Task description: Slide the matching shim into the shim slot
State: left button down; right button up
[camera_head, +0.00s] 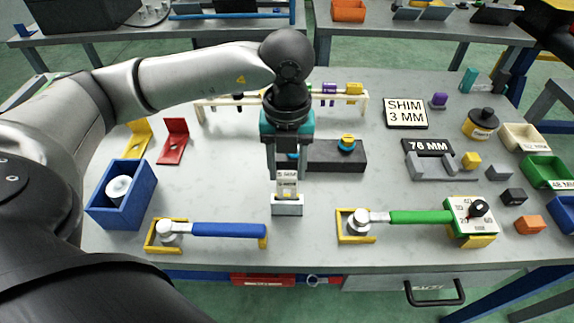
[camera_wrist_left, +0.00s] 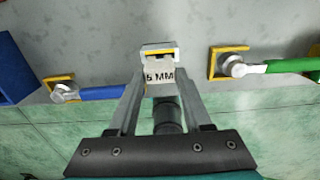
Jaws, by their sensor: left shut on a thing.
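My left gripper (camera_head: 287,170) points down at the front middle of the bench, shut on a pale shim (camera_head: 287,188). In the left wrist view, the shim (camera_wrist_left: 160,76) sits between the fingertips (camera_wrist_left: 155,92), and its label looks like "5 MM". A small light-grey slot block (camera_head: 287,208) stands directly below the shim; it also shows in the left wrist view (camera_wrist_left: 159,48). The shim's lower end meets the block's top; how deep it sits in the slot is hidden. A sign (camera_head: 405,113) reads "SHIM 3 MM". My right gripper is not in view.
A blue-handled tool (camera_head: 215,230) lies left of the block and a green-handled torque wrench (camera_head: 405,217) right of it, both on yellow holders. A dark block (camera_head: 335,156) stands behind, before a wooden rack (camera_head: 200,112). A blue bin (camera_head: 122,195) is at left.

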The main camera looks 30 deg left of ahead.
pick_arm(q)
jog(key=shift+f+b, duration=2)
jog(key=shift+f, duration=0.35)
jog(key=shift+c, duration=1.3)
grip_release()
jog(key=shift+o, duration=0.3)
jog(key=shift+o, duration=1)
jog(key=shift+r, duration=0.1)
jog(key=shift+r+p, duration=2.6)
jog(key=shift+r, duration=0.85)
